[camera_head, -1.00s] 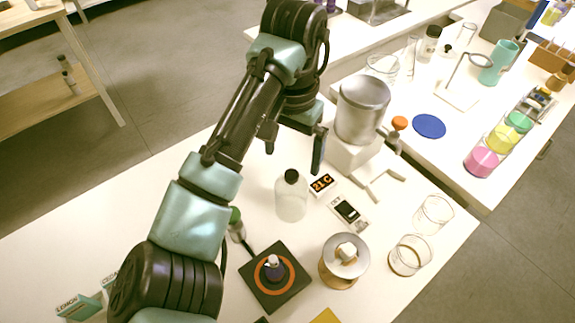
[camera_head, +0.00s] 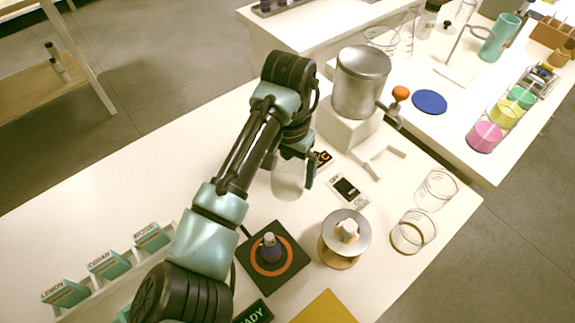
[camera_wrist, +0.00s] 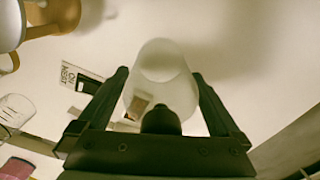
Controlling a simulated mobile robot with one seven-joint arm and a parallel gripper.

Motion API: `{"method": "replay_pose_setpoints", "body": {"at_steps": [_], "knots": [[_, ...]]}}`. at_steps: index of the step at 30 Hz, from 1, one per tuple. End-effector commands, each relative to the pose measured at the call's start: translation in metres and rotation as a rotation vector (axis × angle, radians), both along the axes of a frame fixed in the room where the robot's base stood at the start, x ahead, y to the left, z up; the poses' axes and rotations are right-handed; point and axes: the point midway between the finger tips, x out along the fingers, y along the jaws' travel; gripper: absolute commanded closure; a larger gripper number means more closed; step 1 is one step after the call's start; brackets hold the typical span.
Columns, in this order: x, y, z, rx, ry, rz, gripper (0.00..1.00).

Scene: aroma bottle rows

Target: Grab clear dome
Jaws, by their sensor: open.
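The clear dome (camera_head: 288,185) is a pale, see-through, rounded shape standing on the white table, partly hidden behind my gripper (camera_head: 297,165). In the wrist view the clear dome (camera_wrist: 162,80) lies between the two fingers of my gripper (camera_wrist: 160,76), with its dark knob (camera_wrist: 160,119) close to the gripper's base. My gripper is open, with one finger on each side of the dome. I cannot tell whether either finger touches it.
A metal canister (camera_head: 360,82) stands behind. Labelled boxes (camera_head: 108,264) stand front left.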

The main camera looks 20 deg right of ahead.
Motion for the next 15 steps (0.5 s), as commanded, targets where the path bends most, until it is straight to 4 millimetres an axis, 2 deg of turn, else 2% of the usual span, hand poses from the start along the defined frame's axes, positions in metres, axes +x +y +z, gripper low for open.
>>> {"method": "replay_pose_setpoints", "body": {"at_steps": [5, 15], "knots": [[0.0000, 0.0001, 0.0001, 0.000, 0.000, 0.000, 0.00], [0.0000, 0.0001, 0.0004, 0.000, 0.000, 0.000, 0.59]]}}
